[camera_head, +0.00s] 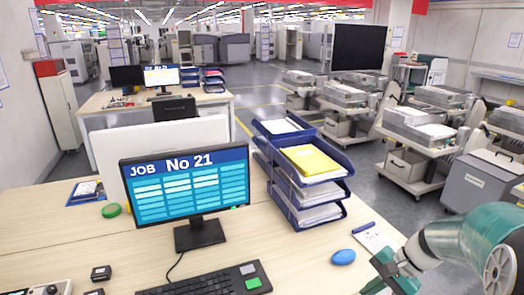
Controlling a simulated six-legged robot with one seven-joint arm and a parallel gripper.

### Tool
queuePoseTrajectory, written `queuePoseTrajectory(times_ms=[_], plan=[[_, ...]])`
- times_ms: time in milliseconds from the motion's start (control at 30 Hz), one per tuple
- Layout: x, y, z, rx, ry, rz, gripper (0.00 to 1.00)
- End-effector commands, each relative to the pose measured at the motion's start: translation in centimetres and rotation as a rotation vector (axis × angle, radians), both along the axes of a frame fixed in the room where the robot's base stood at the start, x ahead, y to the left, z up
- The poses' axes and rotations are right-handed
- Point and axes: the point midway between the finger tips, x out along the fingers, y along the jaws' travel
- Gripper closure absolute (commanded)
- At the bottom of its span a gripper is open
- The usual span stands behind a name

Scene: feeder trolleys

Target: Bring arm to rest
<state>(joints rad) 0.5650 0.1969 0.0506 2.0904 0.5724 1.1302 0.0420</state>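My arm (470,240) reaches in from the lower right, a teal and grey link. My gripper (392,280) is at the bottom edge of the view, by the right front corner of the wooden desk (290,255). Its fingers are partly cut off by the frame, so I cannot tell whether it is open or shut, and I see nothing clearly held. A blue oval object (343,257) lies on the desk just left of my gripper. A clipboard with paper (372,237) lies right behind it.
A monitor reading "JOB No 21" (190,187) and a keyboard (207,283) stand on the desk. Blue stacked trays (318,217) with papers and a yellow folder stand behind. Feeder trolleys (415,165) stand to the right. Grey floor (262,85) is open at the back.

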Motion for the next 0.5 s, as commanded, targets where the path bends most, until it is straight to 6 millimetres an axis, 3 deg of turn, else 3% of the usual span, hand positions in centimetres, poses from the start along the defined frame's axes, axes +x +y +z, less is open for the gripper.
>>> queuePoseTrajectory(times_ms=[33,200,500], plan=[[-0.6,1.3,1.5,-0.053,-0.029,0.053,1.0],[-3.0,4.5,4.9,-0.218,-0.118,0.213,1.0],[-8.0,8.7,9.9,-0.489,-0.322,0.469,1.0]])
